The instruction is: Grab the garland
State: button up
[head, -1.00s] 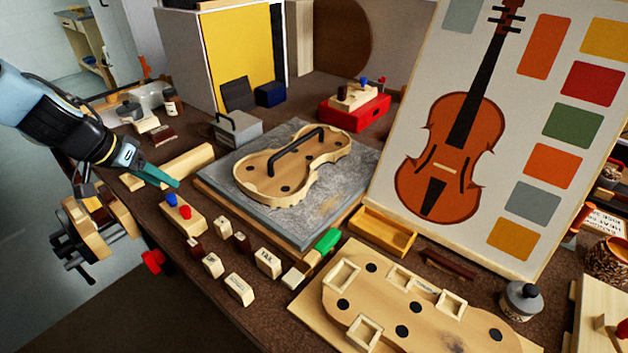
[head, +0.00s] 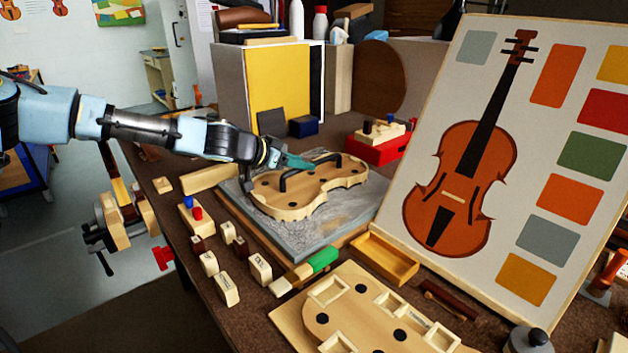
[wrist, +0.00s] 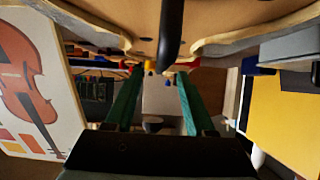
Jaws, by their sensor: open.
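The garland (head: 318,201) is a pale wooden violin-shaped body with black dots, lying on a grey slab (head: 350,222). A black arched handle (head: 283,180) stands up from its top. In the head view my gripper (head: 298,162) reaches in from the left, with its teal fingers at the handle's upper part. In the wrist view the fingers of my gripper (wrist: 158,80) are apart. The handle (wrist: 171,30) comes down from the top edge, in line with the gap between them. The garland (wrist: 95,22) fills the top there. Whether the fingers touch the handle is unclear.
A violin picture board (head: 545,150) stands at right. A yellow-fronted cabinet (head: 270,85) and red box (head: 378,150) are behind. Several small labelled blocks (head: 226,290) lie in front of the slab. A wooden tray (head: 385,258) and violin-shaped board (head: 350,318) are near the front.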

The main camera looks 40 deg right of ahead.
aim_at(313, 174)
jog(key=p+x, duration=0.1)
jog(key=x, duration=0.3)
jog(key=shift+d+p, duration=0.2)
jog(key=shift+p, duration=0.15)
jog(key=shift+d+f, duration=0.35)
jog(key=shift+d, duration=0.05)
grip_shut()
jog(key=shift+r, duration=0.1)
dwell(0.8)
